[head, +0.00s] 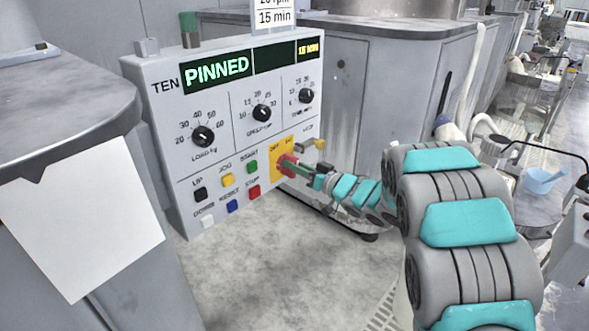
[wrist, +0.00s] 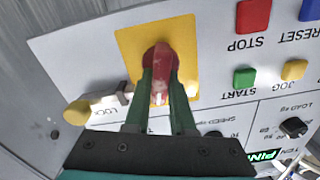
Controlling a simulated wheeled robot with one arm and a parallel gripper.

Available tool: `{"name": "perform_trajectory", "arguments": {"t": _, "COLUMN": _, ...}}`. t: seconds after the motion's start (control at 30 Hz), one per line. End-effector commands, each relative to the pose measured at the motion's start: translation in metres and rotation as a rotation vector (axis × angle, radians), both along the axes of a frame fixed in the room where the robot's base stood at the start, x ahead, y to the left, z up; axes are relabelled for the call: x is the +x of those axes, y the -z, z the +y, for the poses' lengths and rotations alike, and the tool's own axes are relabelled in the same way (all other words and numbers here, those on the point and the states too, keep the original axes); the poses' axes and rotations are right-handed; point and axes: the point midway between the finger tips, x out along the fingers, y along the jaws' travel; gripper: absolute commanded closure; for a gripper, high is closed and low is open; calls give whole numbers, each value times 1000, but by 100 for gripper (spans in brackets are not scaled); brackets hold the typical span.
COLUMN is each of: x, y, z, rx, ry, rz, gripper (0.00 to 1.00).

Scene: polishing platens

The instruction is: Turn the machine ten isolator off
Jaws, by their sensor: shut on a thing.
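The isolator on the machine labelled TEN is a red handle (head: 284,163) on a yellow plate (head: 272,154) at the panel's lower right. Small OFF and ON marks show along the plate's top. My gripper (head: 290,167) reaches in from the right and is shut on the red handle. In the wrist view the handle (wrist: 160,60) stands between the two green fingers (wrist: 160,85), in front of the yellow plate (wrist: 128,42). The fingers hide part of the handle, and I cannot tell which mark it points to.
The panel (head: 225,115) reads PINNED and carries three black dials and several coloured buttons. A red STOP button (wrist: 253,15) and green START button (wrist: 244,77) are near the plate. A yellow-ended LOCK peg (wrist: 78,112) sticks out beside it. A grey cabinet (head: 330,90) stands behind.

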Motion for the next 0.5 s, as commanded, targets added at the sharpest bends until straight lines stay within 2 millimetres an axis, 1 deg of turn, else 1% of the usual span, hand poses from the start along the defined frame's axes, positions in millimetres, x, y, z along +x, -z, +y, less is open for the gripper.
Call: {"name": "perform_trajectory", "arguments": {"t": 0.5, "x": -4, "y": 2, "z": 3, "rx": -303, "ry": 0, "rz": -392, "gripper": 100}}
